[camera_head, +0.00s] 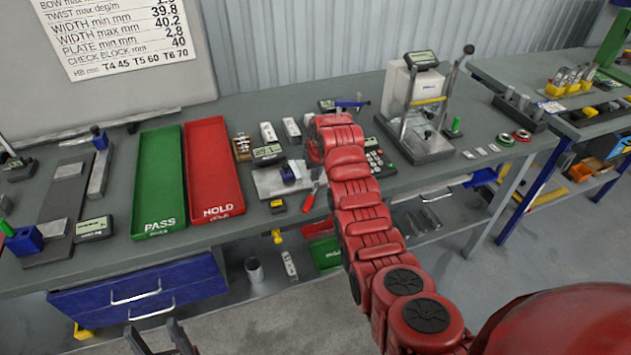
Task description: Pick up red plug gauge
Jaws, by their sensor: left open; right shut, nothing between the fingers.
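A small red-handled piece (309,201), which looks like the red plug gauge, lies at the table's front edge, just left of my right arm. My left gripper (160,338) shows only as two dark, spread fingers at the bottom left, in front of the table and well away from the red piece. It is open and empty.
Left of the red piece are a grey plate with a gauge (268,155), a red HOLD tray (228,211) and a green PASS tray (160,229). A blue drawer unit (140,290) is below.

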